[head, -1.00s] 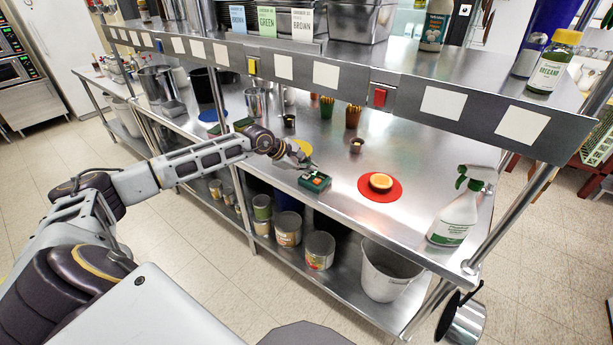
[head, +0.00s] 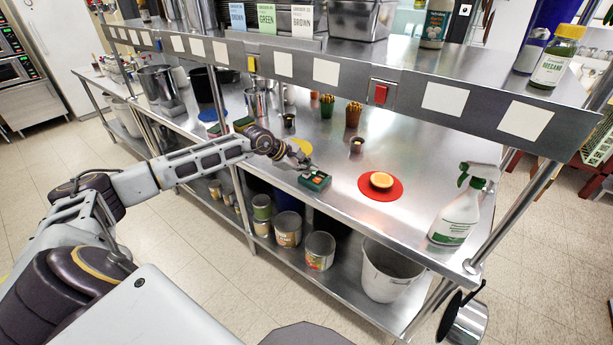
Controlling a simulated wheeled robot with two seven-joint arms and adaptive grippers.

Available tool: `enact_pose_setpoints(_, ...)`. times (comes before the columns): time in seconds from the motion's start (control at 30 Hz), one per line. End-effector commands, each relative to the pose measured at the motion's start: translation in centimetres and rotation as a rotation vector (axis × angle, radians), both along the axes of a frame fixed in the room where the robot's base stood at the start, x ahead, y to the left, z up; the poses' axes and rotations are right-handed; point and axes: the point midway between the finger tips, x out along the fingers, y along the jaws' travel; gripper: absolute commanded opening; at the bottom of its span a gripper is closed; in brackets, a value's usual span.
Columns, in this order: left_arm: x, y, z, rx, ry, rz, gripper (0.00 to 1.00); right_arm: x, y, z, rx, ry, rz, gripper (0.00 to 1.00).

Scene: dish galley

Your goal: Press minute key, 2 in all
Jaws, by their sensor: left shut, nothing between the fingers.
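A small dark green timer box (head: 315,181) with keys on its top stands near the front edge of the steel counter. Its keys are too small to tell which one is the minute key. My left gripper (head: 306,164) is shut and empty. Its fingertips are just above and behind the box's left part; I cannot tell whether they touch a key. My right gripper is not in view.
A small brown cup (head: 357,145) stands behind. A spray bottle (head: 456,215) stands at the right end. An overhead shelf (head: 410,85) spans the counter.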

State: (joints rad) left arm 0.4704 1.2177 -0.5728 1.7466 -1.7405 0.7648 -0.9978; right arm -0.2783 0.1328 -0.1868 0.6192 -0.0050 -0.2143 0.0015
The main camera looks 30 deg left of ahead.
Motion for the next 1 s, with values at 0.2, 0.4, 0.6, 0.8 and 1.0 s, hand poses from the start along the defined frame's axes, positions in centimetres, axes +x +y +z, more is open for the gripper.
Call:
enact_pose_setpoints(0.2, 0.01, 0.01, 0.08, 0.0, 0.0, 0.0, 0.0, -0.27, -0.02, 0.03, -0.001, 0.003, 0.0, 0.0)
enact_pose_setpoints(0.4, 0.01, 0.01, 0.0, 0.0, 0.0, 0.0, 0.0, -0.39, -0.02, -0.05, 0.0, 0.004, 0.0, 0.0)
enact_pose_setpoints(0.6, 0.01, 0.01, -0.17, 0.0, 0.0, 0.0, 0.0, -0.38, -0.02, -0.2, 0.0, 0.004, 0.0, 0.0)
enact_pose_setpoints(0.8, 0.0, 0.01, -0.32, 0.0, 0.0, 0.0, 0.0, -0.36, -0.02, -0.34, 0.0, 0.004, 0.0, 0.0)
enact_pose_setpoints(1.0, 0.0, 0.0, -0.46, 0.0, 0.0, 0.0, 0.0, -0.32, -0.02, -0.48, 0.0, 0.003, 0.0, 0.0)
